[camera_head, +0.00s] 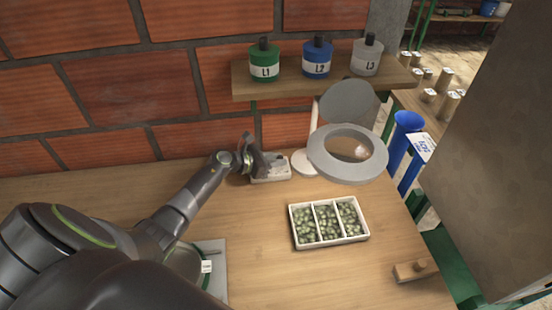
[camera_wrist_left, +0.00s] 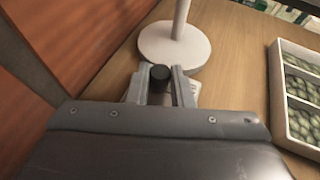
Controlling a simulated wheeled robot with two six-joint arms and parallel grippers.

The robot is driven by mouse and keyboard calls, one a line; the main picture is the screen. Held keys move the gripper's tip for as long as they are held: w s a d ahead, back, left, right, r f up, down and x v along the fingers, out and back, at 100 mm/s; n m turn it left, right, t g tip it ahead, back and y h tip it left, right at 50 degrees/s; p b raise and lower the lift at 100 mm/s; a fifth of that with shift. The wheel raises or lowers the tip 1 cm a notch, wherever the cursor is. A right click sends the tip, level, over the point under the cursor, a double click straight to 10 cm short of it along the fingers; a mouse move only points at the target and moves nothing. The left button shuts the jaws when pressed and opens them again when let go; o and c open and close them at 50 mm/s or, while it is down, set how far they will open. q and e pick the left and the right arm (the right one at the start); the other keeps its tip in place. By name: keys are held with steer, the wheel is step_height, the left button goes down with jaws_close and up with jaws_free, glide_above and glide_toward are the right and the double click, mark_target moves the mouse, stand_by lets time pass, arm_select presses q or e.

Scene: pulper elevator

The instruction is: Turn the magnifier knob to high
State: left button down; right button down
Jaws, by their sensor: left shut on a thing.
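The magnifier (camera_head: 347,152) has a round grey ring lens and a raised lid, on a white post with a round base. The base (camera_wrist_left: 174,44) also shows in the left wrist view. A pale control block (camera_head: 272,172) sits on the table beside the base. The black magnifier knob (camera_wrist_left: 159,76) is between the fingers of my left gripper (camera_wrist_left: 160,85) in the left wrist view. My left gripper (camera_head: 250,160) is shut on the knob, above the block. The knob's marks are hidden by the gripper. My right gripper is not in view.
A white tray (camera_head: 330,242) with three compartments of green beans lies right of the block. Bottles L1 (camera_head: 265,62), L2 (camera_head: 317,60) and L3 (camera_head: 367,57) stand on a shelf. A small wooden block (camera_head: 412,270) lies at the table's right edge.

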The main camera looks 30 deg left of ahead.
arm_select(q)
steer(key=n+y+p, duration=0.2)
steer(key=p, duration=0.1)
steer(key=n+t+y+p, duration=0.1)
steer(key=n+y+p, duration=0.1)
steer(key=y+p, duration=0.1)
steer(key=d+n+t+y+p, duration=0.1)
steer(key=n+y+p, duration=0.1)
steer(key=p, duration=0.3)
steer(key=shift+s+r+n, duration=0.1)
steer(key=shift+r+n, duration=0.2)
steer(key=n+y+p, duration=0.1)
steer(key=n+y, duration=0.1)
steer(key=shift+d+f+y, duration=0.1)
steer(key=shift+f+y, duration=0.05)
steer(key=shift+y, duration=0.15)
steer(key=shift+f+n+y+p, duration=0.1)
steer(key=shift+n+y+p, duration=0.2)
steer(key=shift+n+y, duration=0.3)
steer(key=shift+y, duration=0.3)
steer(key=c, duration=1.3)
jaws_free()
steer(key=shift+g, duration=0.3)
